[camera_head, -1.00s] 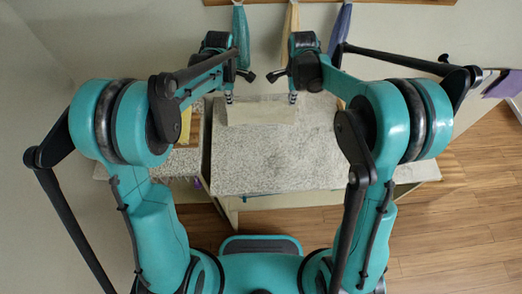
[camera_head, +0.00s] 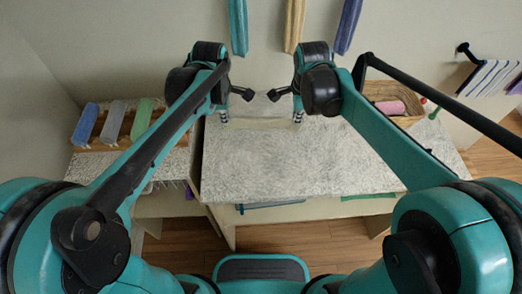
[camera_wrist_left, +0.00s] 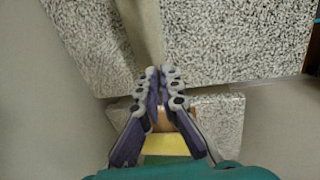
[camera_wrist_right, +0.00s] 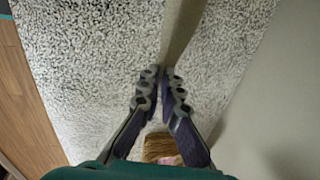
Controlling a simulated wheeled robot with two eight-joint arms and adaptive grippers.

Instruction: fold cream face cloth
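The cream face cloth (camera_head: 260,123) shows as a narrow pale strip between my two grippers, over the back of the speckled counter (camera_head: 275,170). My left gripper (camera_head: 224,117) has its fingers together at the cloth's left end. In the left wrist view the cloth (camera_wrist_left: 146,35) runs out from between the fingertips. My right gripper (camera_head: 298,117) is at the cloth's right end, and in the right wrist view the cloth (camera_wrist_right: 181,30) runs out from its closed fingertips. Whether the cloth touches the counter is hard to tell.
A wooden tray with blue, grey and green rolled towels (camera_head: 113,122) is at the left. A basket (camera_head: 408,108) with a pink roll stands at the right. Teal, yellow and blue towels (camera_head: 294,25) hang on the wall behind. The counter's front is clear.

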